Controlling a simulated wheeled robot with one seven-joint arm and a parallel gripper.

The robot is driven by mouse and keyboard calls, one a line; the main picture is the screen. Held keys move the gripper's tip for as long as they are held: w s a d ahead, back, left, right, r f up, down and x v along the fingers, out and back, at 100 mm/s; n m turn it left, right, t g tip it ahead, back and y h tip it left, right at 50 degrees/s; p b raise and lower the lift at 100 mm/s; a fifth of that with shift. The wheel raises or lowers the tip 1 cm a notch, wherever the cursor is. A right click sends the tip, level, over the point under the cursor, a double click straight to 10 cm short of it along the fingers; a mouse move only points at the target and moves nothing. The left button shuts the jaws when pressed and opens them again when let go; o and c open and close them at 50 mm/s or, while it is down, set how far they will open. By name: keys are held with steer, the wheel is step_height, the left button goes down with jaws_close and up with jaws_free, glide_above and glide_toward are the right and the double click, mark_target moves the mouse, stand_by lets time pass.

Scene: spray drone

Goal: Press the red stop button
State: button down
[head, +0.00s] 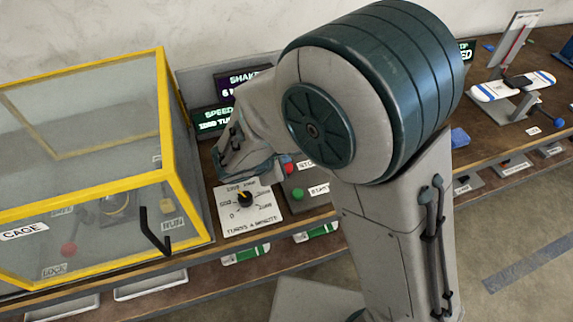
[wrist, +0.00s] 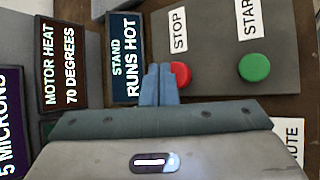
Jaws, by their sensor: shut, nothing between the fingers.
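The red stop button (wrist: 181,74) sits on a dark grey panel (wrist: 215,25) beside a white label reading STOP. In the wrist view its left part is hidden behind my gripper (wrist: 160,72), whose blue fingers are shut with nothing between them. The fingertips overlap the button's left edge in that view; I cannot tell whether they touch it. In the head view a small part of the red button (head: 288,163) shows beside my arm, which hides most of my gripper.
A green start button (wrist: 253,67) is right of the red one. Lit displays, one reading STAND RUNS HOT (wrist: 125,57), stand to the left. In the head view, a dial plate (head: 240,222) lies in front, a yellow-framed cage (head: 172,130) stands left, and a drone part (head: 495,90) lies right.

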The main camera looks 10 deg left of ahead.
steer(key=shift+f, duration=0.15)
steer(key=shift+f+b, duration=0.3)
steer(key=shift+b, duration=0.3)
steer(key=shift+f+b, duration=0.55)
steer(key=shift+b, duration=0.05)
stand_by(0.4)
steer(key=shift+r, duration=0.15)
steer(key=shift+r+p, duration=0.6)
steer(key=shift+r, duration=0.25)
steer(key=shift+r+p, duration=1.75)
steer(key=shift+r, duration=0.8)
